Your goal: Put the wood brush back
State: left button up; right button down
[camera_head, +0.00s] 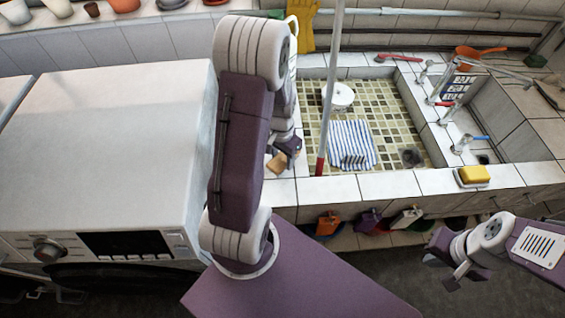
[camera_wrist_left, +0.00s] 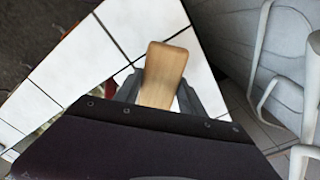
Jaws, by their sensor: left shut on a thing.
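The wood brush shows as a light-brown wooden block (camera_wrist_left: 163,72) between the two grey fingers of my left gripper (camera_wrist_left: 160,92) in the left wrist view. The gripper is shut on it. In the head view, my left gripper (camera_head: 285,152) hangs over the white tiled ledge at the left of the sink, and a bit of the wood brush (camera_head: 276,163) shows beside it. My arm hides part of it. I cannot tell whether the brush touches the tiles. My right gripper (camera_head: 450,268) is at the lower right, in front of the sink and away from the brush; its fingers are unclear.
The tiled sink basin (camera_head: 400,120) holds a striped cloth (camera_head: 351,144) and a white round item (camera_head: 338,96). A pole (camera_head: 331,90) stands close to my left gripper. A yellow sponge (camera_head: 473,176) lies on the front ledge. A white washing machine (camera_head: 110,130) fills the left.

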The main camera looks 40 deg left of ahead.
pick_arm(q)
jog(key=shift+s+d+f, duration=0.1)
jog(key=shift+f, duration=1.15)
jog(key=shift+f, duration=0.2)
jog(key=o, duration=1.3)
